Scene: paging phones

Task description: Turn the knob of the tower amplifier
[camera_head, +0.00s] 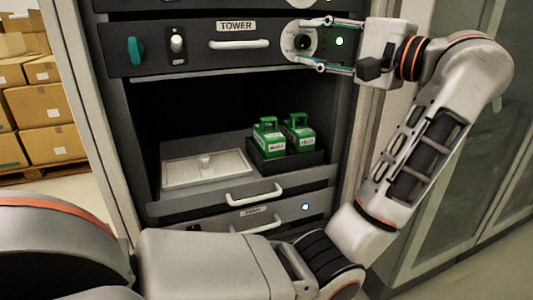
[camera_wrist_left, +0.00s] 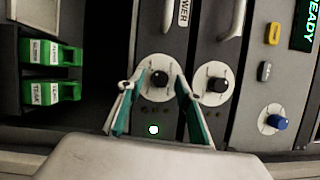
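The TOWER amplifier (camera_head: 205,62) is a dark front panel with a white handle, high in the rack. Its black knob (camera_head: 302,41) sits on a round white dial plate at the panel's right end; it also shows in the left wrist view (camera_wrist_left: 160,78). My left gripper (camera_head: 309,43) reaches it from the right, with its teal-padded fingers spread, one above and one below the knob. In the left wrist view the fingers (camera_wrist_left: 161,84) stand either side of the dial; I cannot tell whether they touch it. My right gripper is in neither view.
A lit green lamp (camera_head: 340,41) sits beside the knob. A teal knob (camera_head: 135,50) and a switch (camera_head: 177,40) are at the panel's left. Below, an open drawer holds green boxes (camera_head: 298,132). Another dial (camera_wrist_left: 215,84) is close to my fingers.

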